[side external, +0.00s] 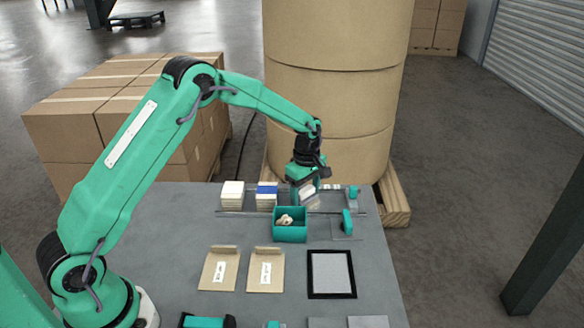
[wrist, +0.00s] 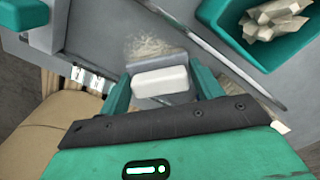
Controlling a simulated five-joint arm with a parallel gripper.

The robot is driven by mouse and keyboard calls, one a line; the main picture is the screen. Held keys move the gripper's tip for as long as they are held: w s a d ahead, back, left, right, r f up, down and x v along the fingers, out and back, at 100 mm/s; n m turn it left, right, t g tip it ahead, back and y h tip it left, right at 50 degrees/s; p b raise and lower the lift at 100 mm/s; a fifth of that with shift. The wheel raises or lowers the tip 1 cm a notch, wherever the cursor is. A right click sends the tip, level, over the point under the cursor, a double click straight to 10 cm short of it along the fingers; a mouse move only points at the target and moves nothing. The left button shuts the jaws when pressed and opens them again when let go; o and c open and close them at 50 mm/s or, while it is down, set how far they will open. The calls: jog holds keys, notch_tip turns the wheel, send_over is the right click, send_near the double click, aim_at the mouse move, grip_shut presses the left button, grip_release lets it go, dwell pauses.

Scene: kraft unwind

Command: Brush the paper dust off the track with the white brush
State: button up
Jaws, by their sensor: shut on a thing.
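My gripper (side external: 307,184) is over the back of the grey table, beside the tall paper roll. In the wrist view its two teal fingers (wrist: 160,88) are shut on the white brush (wrist: 160,82), a white block with pale greyish bristles. The brush also shows under the gripper in the side view (side external: 307,194). A pale patch of paper dust (wrist: 148,46) lies on the grey track surface just beyond the bristles, beside a thin metal rail (wrist: 205,43). Whether the bristles touch the surface or the dust, I cannot tell.
A teal bin (side external: 290,236) with crumpled paper scraps stands in front of the rail. White and blue-banded stacks (side external: 266,196) stand left of my gripper. A teal-knobbed fixture (side external: 347,222) is to the right. Brown envelopes (side external: 219,270) and a black-framed pad (side external: 331,274) lie nearer the front.

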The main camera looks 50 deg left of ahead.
jog(key=shift+s+a, duration=0.8)
jog(key=shift+w+d, duration=2.65)
jog(key=shift+s+d, duration=0.15)
jog(key=shift+s, duration=0.25)
jog(key=shift+s+a, duration=2.45)
jog(key=shift+a, duration=0.1)
jog(key=shift+w+d, duration=2.6)
jog(key=shift+d, duration=0.05)
notch_tip(320, 180, up, 8)
jog(key=shift+s+r, duration=0.1)
jog(key=shift+r, duration=0.05)
